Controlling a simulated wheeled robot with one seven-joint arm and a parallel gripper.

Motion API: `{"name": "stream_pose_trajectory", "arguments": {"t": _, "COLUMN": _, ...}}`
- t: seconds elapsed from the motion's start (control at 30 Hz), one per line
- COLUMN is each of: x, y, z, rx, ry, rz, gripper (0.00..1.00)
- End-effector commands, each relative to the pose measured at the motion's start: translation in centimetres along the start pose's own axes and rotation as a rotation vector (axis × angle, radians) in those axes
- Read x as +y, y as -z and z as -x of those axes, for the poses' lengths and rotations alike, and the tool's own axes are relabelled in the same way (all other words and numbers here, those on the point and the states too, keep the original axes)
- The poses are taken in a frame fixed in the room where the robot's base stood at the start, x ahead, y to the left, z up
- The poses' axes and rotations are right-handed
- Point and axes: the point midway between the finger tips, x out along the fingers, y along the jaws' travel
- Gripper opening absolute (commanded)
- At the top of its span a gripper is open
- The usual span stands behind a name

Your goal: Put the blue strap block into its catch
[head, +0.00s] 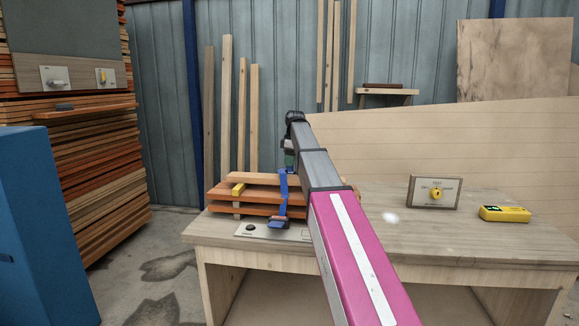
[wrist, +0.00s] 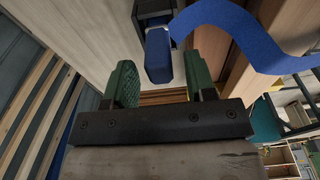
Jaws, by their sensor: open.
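The blue strap block (wrist: 158,55) shows in the wrist view as a small upright blue piece. It lies in the gap between the two green fingertips of my gripper (wrist: 160,66). My gripper is open, with a gap on each side of the block. A black bracket (wrist: 153,10), perhaps the catch, is just beyond the block. A wide blue strap (wrist: 235,30) curves off to the right. In the head view, the blue strap (head: 284,190) hangs over the front of a board stack, and my gripper (head: 289,160) is above it, partly hidden by my arm.
The stacked boards (head: 258,194) sit on a wooden workbench (head: 390,228). A plate with a black knob (head: 250,228) lies at the bench's front left. A framed sign with a yellow knob (head: 435,193) and a yellow device (head: 504,214) stand at right. A blue cabinet (head: 45,225) is far left.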

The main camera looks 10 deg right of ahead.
Motion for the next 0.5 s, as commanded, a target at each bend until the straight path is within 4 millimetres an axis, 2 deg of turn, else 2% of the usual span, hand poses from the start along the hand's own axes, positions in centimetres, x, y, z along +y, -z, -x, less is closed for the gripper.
{"name": "stream_pose_trajectory", "arguments": {"t": 0.1, "x": 0.2, "y": 0.0, "z": 2.6, "rx": 0.001, "ry": -0.003, "rz": 0.0, "gripper": 0.51}}
{"name": "stream_pose_trajectory", "arguments": {"t": 0.3, "x": 0.1, "y": 0.0, "z": 6.5, "rx": 0.0, "ry": -0.001, "rz": 0.0, "gripper": 0.51}}
{"name": "stream_pose_trajectory", "arguments": {"t": 0.5, "x": 0.1, "y": 0.0, "z": 9.0, "rx": 0.0, "ry": 0.0, "rz": 0.0, "gripper": 0.51}}
